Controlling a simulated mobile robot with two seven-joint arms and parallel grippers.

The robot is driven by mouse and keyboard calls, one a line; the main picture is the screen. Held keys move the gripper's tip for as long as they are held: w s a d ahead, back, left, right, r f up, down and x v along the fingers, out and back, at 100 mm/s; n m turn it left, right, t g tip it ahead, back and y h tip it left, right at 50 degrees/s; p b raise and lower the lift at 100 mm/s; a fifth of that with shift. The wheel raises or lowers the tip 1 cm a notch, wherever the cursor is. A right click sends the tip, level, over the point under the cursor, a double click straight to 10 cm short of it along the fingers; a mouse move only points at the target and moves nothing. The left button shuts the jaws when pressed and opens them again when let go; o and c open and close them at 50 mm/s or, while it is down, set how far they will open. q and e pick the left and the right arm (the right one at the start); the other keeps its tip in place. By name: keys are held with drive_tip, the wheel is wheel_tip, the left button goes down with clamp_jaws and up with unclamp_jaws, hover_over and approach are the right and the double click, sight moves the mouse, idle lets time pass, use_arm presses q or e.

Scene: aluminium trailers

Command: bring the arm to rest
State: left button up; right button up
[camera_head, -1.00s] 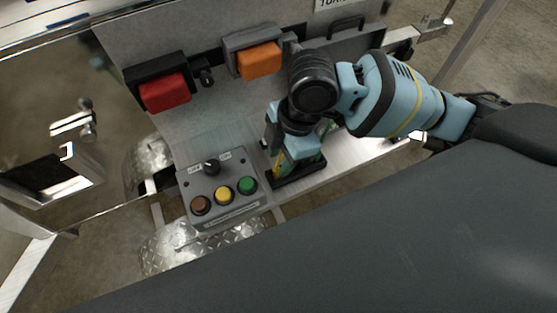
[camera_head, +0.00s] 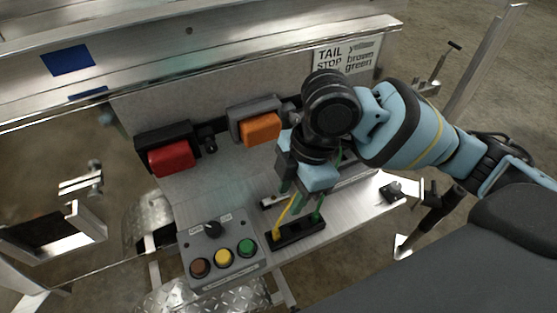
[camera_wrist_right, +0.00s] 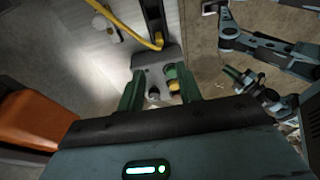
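My right arm comes in from the right in the head view. The arm partly hides the wires and panel. What looks like my left gripper (camera_wrist_right: 240,75), with green fingertips, shows small at the right of the wrist view; its opening is unclear. It is not in the head view.
A grey control box (camera_head: 221,248) with a knob and coloured buttons stands left of the connector block. A red lamp (camera_head: 171,159) and an orange lamp (camera_head: 260,129) sit on the panel. A label plate (camera_head: 343,56) is behind. Metal rails surround the area.

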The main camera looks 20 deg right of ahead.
use_arm(q)
drive_tip(key=shift+w, duration=0.1)
